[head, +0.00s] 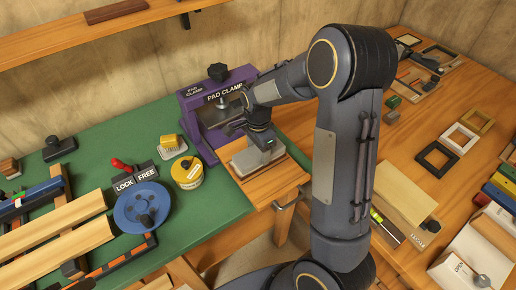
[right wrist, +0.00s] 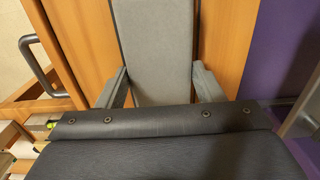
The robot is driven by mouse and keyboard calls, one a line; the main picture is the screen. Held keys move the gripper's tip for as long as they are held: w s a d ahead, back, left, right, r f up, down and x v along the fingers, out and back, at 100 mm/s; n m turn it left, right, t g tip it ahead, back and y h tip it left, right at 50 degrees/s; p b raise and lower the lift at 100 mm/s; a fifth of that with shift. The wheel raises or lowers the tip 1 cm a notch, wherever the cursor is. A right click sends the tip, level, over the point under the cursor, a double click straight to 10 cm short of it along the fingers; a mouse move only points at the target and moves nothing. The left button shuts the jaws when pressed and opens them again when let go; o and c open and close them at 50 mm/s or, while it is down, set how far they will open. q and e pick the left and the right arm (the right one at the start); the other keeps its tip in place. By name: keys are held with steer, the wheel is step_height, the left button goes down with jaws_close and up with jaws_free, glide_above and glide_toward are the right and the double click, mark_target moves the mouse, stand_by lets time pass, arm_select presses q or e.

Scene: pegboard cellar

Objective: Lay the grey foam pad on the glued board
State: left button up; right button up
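The grey foam pad (head: 247,161) is a flat light-grey slab over a wooden board (head: 278,187) in front of the purple pad clamp (head: 194,113). My right gripper (head: 262,141) is above the pad. In the right wrist view the pad (right wrist: 157,40) runs between the two fingers, and both fingertips meet its long edges. The wood board (right wrist: 214,25) shows on both sides of it. I cannot tell whether the pad rests on the board or hangs slightly above it. Glue on the board cannot be made out. My left gripper is not in view.
A yellow round tin (head: 187,173), a yellow block on a dish (head: 170,145) and a blue wheel (head: 141,208) stand on the green bench left of the board. A metal handle (head: 290,200) juts out in front. Frames (head: 437,159) and other pieces lie on the right-hand table.

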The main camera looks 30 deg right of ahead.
mark_target(258, 152)
steer(key=o, duration=0.4)
steer(key=shift+r, duration=0.1)
step_height(258, 152, up, 11)
steer(key=s+a+r+n+t+y, duration=0.1)
steer(key=s+a+n+t, duration=0.1)
steer(key=s+n, duration=0.3)
steer(key=s+a+r+n+t+y, duration=0.1)
steer(key=s+a+n, duration=0.2)
steer(key=s, duration=0.6)
steer(key=s+a+r+n+t+y, duration=0.1)
steer(key=s+a+n+t, duration=0.1)
steer(key=s+n, duration=0.5)
steer(key=shift+s+a+r+n+t+y, duration=0.2)
steer(key=shift+s+n+t+y, duration=0.15)
steer(key=shift+s, duration=0.25)
